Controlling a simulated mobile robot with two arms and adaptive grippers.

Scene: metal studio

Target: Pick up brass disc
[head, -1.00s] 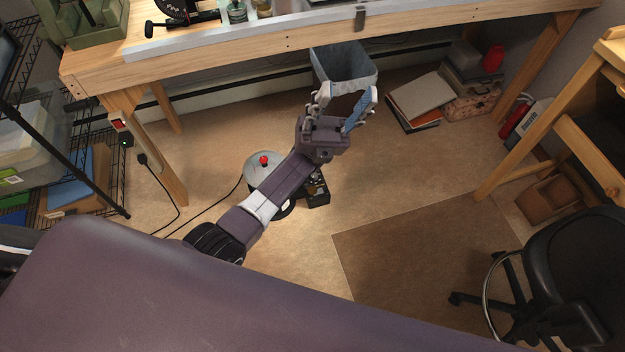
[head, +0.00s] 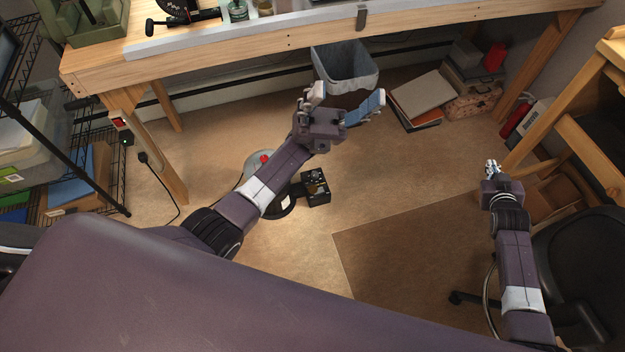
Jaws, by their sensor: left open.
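I cannot make out a brass disc in the head view. My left gripper (head: 346,97) is open and empty, in front of the workbench's front edge and beside the grey bin in the picture. Its two fingers are spread apart, with blue-grey pads. My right gripper (head: 492,167) is at the right, over the floor near a wooden table leg. Its fingers are seen end-on and small, so its opening is unclear.
Below are a grey bin (head: 345,72), books (head: 422,98) and a floor device with a red knob (head: 264,158). A black chair (head: 590,262) stands at right, wire shelving (head: 60,150) at left.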

